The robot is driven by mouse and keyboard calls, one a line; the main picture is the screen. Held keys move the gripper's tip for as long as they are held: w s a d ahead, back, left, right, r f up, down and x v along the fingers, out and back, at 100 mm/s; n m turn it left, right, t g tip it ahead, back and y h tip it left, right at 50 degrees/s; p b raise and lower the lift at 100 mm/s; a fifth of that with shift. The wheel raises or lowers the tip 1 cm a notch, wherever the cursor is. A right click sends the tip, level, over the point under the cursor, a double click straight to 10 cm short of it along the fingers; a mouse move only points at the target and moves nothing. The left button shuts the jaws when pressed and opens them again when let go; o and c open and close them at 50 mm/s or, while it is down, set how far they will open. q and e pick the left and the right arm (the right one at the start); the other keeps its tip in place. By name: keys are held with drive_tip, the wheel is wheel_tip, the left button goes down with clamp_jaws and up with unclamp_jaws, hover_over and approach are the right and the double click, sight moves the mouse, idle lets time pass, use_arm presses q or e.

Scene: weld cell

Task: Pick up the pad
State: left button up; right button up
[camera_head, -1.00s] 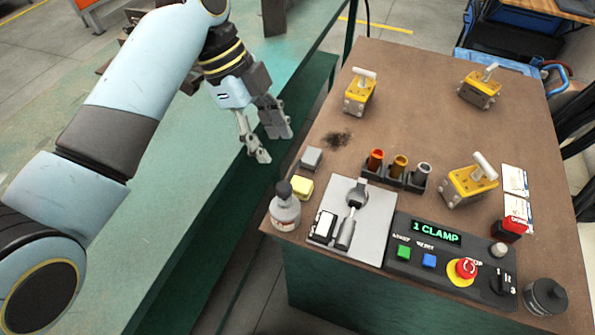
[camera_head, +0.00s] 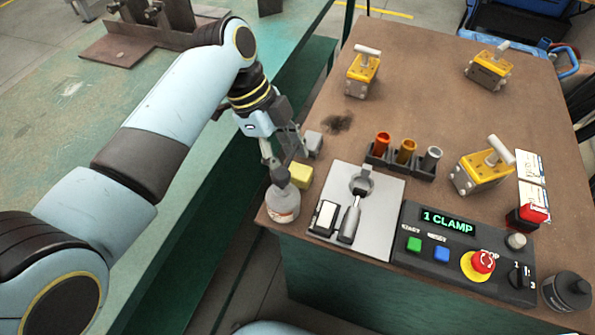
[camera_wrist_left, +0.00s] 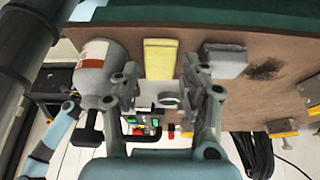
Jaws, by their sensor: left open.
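Two small blocks at the left edge of the brown tabletop could be the pad; I cannot tell which is meant. One is a yellow block (camera_head: 300,176) and the other a grey block (camera_head: 314,143) just behind it. My left gripper (camera_head: 281,156) is open and empty, close beside the blocks and above the bottle. In the left wrist view the yellow block (camera_wrist_left: 160,59) shows between the open fingers (camera_wrist_left: 165,92), beyond their tips. The grey block (camera_wrist_left: 225,60) lies outside the finger on the right there. My right gripper is not in view.
A bottle (camera_head: 283,204) stands very near the left gripper. A light plate (camera_head: 377,190) with a tool, a holder with three coloured cylinders (camera_head: 406,151) and a control box (camera_head: 460,246) reading "1 CLAMP" lie to the right. Yellow clamps (camera_head: 363,72) stand farther back.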

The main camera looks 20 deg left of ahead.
use_arm(q)
drive_tip(key=x, duration=0.2)
drive_tip(key=shift+d+f, duration=0.15)
drive_tip(key=shift+f, duration=0.15)
drive_tip(key=c, duration=0.6)
drive_tip(key=shift+r, duration=0.6)
wheel_tip(320, 180, up, 2)
drive_tip(key=shift+r, duration=0.1)
drive_tip(key=a+b, duration=0.1)
drive_tip(key=a, duration=1.1)
drive_tip(key=w+a+b, duration=0.1)
drive_tip(key=a, duration=0.5)
drive_tip(key=shift+b, duration=0.3)
drive_tip(key=shift+r, duration=0.1)
